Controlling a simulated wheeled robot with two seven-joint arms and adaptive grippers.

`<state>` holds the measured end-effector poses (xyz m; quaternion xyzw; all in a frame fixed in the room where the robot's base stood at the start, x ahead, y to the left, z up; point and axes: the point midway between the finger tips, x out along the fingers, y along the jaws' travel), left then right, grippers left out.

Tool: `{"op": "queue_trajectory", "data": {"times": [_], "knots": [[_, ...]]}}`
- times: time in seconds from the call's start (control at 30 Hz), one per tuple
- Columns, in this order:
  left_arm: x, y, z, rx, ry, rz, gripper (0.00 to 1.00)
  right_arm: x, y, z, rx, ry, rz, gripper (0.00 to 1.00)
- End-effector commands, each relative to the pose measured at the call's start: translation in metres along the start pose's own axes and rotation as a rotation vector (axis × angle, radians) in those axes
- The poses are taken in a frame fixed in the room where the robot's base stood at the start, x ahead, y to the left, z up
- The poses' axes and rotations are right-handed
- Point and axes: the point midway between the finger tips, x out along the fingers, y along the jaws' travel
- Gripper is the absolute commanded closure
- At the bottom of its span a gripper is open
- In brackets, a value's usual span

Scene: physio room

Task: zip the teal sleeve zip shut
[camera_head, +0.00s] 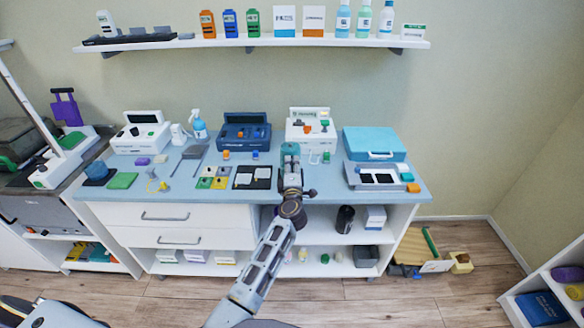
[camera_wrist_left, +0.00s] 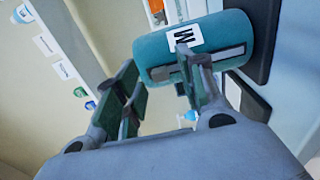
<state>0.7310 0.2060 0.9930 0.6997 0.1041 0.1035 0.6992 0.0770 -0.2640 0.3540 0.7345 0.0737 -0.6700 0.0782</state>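The teal sleeve (camera_wrist_left: 160,50) is a cylinder with a white "M" label and a dark slot holding a grey strip, which looks like the zip (camera_wrist_left: 226,56). In the head view the sleeve (camera_head: 290,149) shows just beyond my left gripper (camera_head: 291,178), at the back middle of the bench. In the left wrist view my left gripper (camera_wrist_left: 157,60) has its fingers apart. The right-hand finger overlaps the sleeve by the slot; I cannot tell whether it touches. No zip pull is clearly visible; the finger may hide it. My right gripper is not in view.
The blue-grey bench (camera_head: 330,185) holds black pads (camera_head: 252,178) left of my gripper and a metal tray (camera_head: 375,177) to its right. A blue case (camera_head: 374,144) and a dark-blue box (camera_head: 245,133) stand behind. A wall shelf (camera_head: 250,42) runs above.

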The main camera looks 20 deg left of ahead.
Motion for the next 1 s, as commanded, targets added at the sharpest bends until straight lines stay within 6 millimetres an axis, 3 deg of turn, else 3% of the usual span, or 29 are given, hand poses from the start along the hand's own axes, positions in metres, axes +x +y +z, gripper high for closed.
{"op": "queue_trajectory", "data": {"times": [0.57, 0.9, 1.0], "knots": [[0.0122, 0.0009, 0.0000, 0.000, 0.000, 0.001, 0.61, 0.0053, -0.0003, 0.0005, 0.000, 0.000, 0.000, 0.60], [0.0120, 0.0008, 0.0000, 0.000, 0.000, 0.001, 1.00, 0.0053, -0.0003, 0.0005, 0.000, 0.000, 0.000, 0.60], [0.0120, 0.0008, 0.0000, -0.001, 0.000, 0.000, 1.00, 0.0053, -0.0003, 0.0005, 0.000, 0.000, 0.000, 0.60]]}}
